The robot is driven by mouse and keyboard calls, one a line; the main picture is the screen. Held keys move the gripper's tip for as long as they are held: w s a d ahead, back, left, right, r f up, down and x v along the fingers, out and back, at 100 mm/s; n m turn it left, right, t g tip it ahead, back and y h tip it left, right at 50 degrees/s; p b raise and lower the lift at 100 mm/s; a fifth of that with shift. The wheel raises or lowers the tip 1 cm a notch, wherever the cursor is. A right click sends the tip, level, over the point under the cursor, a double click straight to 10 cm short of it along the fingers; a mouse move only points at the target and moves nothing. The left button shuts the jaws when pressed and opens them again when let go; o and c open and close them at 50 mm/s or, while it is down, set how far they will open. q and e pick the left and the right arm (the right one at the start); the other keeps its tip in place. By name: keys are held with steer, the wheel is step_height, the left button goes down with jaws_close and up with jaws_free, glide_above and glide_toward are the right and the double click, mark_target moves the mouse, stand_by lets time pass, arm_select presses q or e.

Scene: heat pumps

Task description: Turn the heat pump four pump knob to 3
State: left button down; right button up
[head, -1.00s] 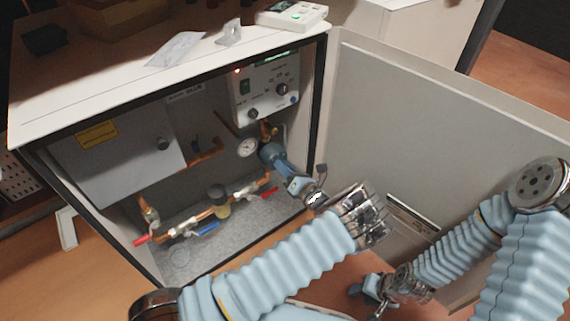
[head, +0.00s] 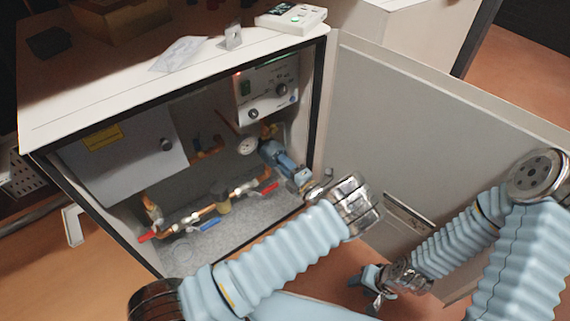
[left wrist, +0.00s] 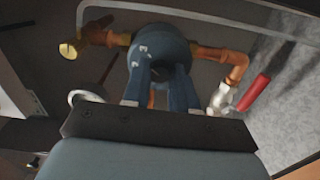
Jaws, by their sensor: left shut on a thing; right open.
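The blue-grey pump (head: 270,150) sits on copper pipes inside the open cabinet, at the right. It also shows in the left wrist view (left wrist: 160,48), with small pale marks on its round body. My left gripper (head: 286,165) reaches in from the front, and its two fingers (left wrist: 161,88) are shut on the pump's knob. The knob is mostly hidden by the fingers, and its setting cannot be read. My right gripper (head: 374,290) hangs open and empty, low in front of the cabinet door.
A control panel (head: 267,90) with knobs is above the pump. A round gauge (head: 247,145) is left of it. A red valve handle (head: 263,189) and blue handle (head: 205,226) are below. The open door (head: 430,130) stands right. A grey box (head: 125,155) fills the cabinet's left.

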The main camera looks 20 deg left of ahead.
arm_select(q)
steer(key=shift+f+m, duration=0.1)
steer(key=shift+m, duration=0.8)
steer(key=c, duration=0.9)
jaws_free()
steer(key=v, duration=1.3)
steer(key=shift+s+d, duration=0.25)
steer(key=shift+d, duration=0.05)
steer(key=shift+d, duration=0.1)
